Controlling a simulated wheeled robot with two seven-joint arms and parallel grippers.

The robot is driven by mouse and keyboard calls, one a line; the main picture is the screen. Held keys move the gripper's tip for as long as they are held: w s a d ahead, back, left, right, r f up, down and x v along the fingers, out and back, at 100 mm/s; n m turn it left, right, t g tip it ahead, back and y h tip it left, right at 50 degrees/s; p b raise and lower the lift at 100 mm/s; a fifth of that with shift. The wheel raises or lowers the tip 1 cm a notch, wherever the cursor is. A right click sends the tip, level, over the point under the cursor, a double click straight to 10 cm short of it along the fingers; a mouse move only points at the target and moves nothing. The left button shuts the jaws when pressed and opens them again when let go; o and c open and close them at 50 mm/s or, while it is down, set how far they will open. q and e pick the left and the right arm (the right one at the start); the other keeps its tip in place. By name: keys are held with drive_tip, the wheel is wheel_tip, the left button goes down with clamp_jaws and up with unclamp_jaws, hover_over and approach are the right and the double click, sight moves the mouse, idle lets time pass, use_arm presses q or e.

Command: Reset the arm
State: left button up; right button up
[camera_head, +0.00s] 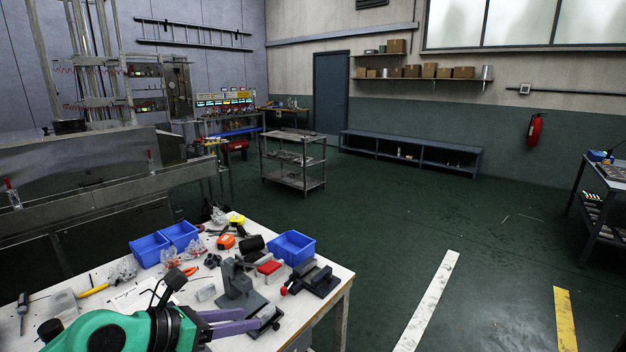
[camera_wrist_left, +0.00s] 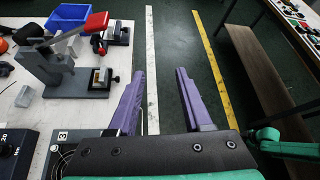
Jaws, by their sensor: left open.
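My left gripper (camera_head: 232,322) reaches in from the bottom left of the head view, over the front of the cluttered workbench (camera_head: 335,281). Its purple fingers also show in the left wrist view (camera_wrist_left: 158,85), spread wide apart with nothing between them. Past them lie the green floor and a white floor stripe (camera_wrist_left: 151,75). A grey lever press (camera_head: 238,284) with a red handle stands on the bench close to the fingers; in the wrist view the press (camera_wrist_left: 62,70) is left of them. My right gripper is not seen in either view.
Blue bins (camera_head: 291,246), a small vise (camera_head: 313,278) and loose tools crowd the bench. A steel cart (camera_head: 295,160) and a low blue bench (camera_head: 408,153) stand farther back. A shelf table (camera_head: 604,177) is at the right. The floor between is open.

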use_arm(q)
wheel_tip(320, 180, up, 11)
drive_tip(key=w+n+t, duration=0.2)
drive_tip(key=n+t, duration=0.8)
drive_tip(key=n, duration=0.5)
drive_tip(key=s+a+f+n+g+y, duration=0.1)
drive_tip(key=a+f+n+g+y, duration=0.3)
drive_tip(key=a+f+n+y, duration=1.25)
drive_tip(key=s+d+f+n+g+h, duration=0.4)
drive_tip(key=s+f+n+g, duration=0.1)
drive_tip(key=s+f, duration=0.35)
drive_tip(key=s+d+f+n+g+h, duration=0.45)
drive_tip(key=s+f+g, duration=0.2)
drive_tip(key=s, duration=0.35)
wheel_tip(320, 180, down, 27)
drive_tip(key=s+a+b, duration=0.1)
drive_tip(key=s+b, duration=0.1)
drive_tip(key=b, duration=0.1)
drive_tip(key=s+a+f+g+y+b, duration=0.1)
drive_tip(key=s+a+f+b, duration=0.1)
drive_tip(key=s+f, duration=1.4)
drive_tip(key=shift+s+a+f+m+g+b, duration=0.2)
drive_tip(key=shift+a+f+m+g+b, duration=0.15)
drive_tip(key=shift+a, duration=0.25)
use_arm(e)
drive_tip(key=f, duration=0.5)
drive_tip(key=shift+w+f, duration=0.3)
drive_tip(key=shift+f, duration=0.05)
